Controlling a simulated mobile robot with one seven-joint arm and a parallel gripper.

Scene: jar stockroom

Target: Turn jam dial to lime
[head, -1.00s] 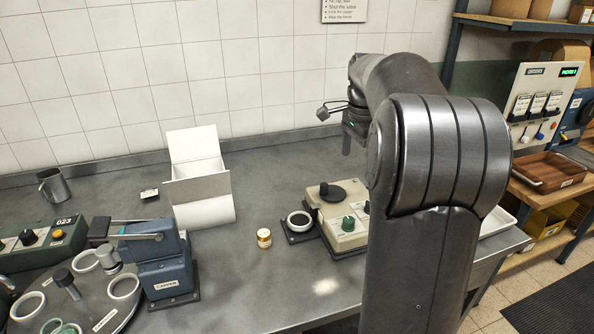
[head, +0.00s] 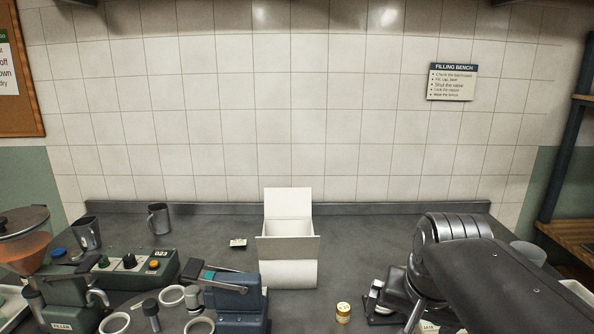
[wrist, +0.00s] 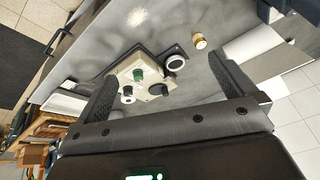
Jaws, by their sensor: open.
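A cream control box (wrist: 128,68) shows in the wrist view, with a green knob (wrist: 137,75), a black round dial (wrist: 157,89) and smaller controls. I cannot read its labels or tell which control is the jam dial. My gripper (wrist: 163,67) is open and empty, its two dark fingers spread on either side of the box in the picture, apart from it. In the head view my arm hides most of the box. A green box marked 023 (head: 133,268) at the left also carries knobs.

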